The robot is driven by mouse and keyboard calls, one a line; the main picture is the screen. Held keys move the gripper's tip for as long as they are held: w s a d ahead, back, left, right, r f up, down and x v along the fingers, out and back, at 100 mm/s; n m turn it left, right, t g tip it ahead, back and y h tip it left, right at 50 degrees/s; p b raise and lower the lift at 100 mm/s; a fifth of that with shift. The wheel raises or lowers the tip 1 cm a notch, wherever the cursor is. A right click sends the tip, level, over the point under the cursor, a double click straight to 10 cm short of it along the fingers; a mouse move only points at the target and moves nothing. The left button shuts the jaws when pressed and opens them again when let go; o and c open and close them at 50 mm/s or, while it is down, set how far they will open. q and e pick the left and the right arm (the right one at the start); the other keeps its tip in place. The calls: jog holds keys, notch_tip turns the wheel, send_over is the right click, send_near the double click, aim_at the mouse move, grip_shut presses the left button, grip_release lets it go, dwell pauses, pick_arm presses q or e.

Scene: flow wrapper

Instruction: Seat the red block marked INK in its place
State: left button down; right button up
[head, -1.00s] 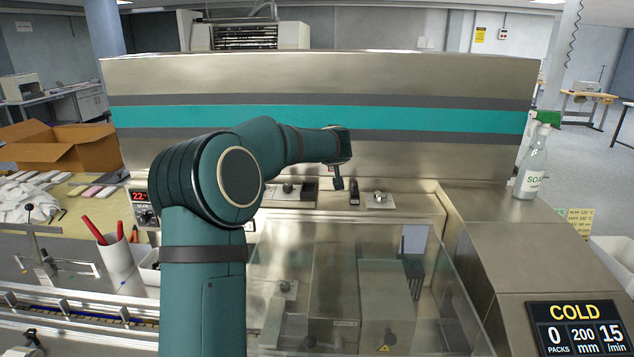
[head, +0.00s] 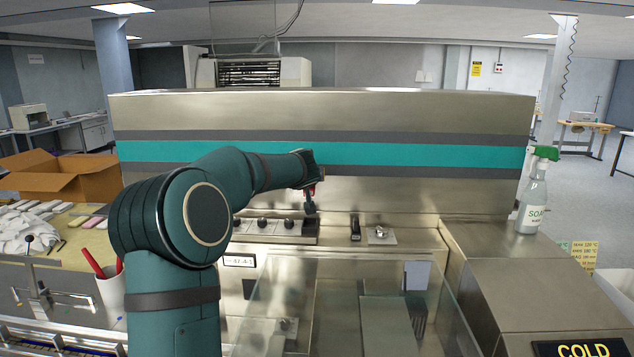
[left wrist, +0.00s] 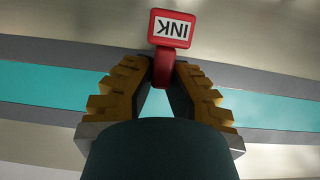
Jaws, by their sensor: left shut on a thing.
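My left gripper (left wrist: 163,80) is shut on the red block (left wrist: 171,30), with ridged yellow-brown fingers on both sides of its red stem. The block's white INK label faces the left wrist camera and reads upside down. In the head view my left gripper (head: 311,192) points down in front of the machine's steel face, and only a little red shows at it. Below it is a row of dark knobs on a light panel (head: 268,226), with a dark part at its right end. I cannot tell which spot there is the block's place. My right gripper is out of view.
A black lever (head: 355,229) and a round metal knob (head: 379,233) stand right of the panel. A clear cover (head: 340,290) lies in front. A soap bottle (head: 534,195) stands at the right. A cup with red-handled tools (head: 112,285) is at the left.

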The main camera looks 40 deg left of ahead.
pick_arm(q)
jog(key=shift+w+f+b, duration=0.15)
jog(key=shift+f+b, duration=0.25)
jog(key=shift+f, duration=0.3)
jog(key=shift+f+b, duration=0.55)
jog(key=shift+f, duration=0.15)
notch_tip(320, 180, down, 4)
jog(key=b, duration=0.3)
jog(key=shift+r, duration=0.1)
jog(key=shift+f+b, duration=0.95)
jog(key=shift+b, duration=0.3)
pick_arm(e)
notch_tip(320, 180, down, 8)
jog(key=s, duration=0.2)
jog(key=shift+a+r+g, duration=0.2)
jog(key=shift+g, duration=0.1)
pick_arm(q)
jog(key=shift+b, duration=0.6)
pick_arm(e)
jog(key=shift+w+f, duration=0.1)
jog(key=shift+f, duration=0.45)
pick_arm(q)
jog(key=shift+f+b, duration=0.75)
jog(key=shift+b, duration=0.5)
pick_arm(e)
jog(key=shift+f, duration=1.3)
pick_arm(q)
jog(key=c, duration=1)
grip_release()
jog(key=shift+c, duration=0.2)
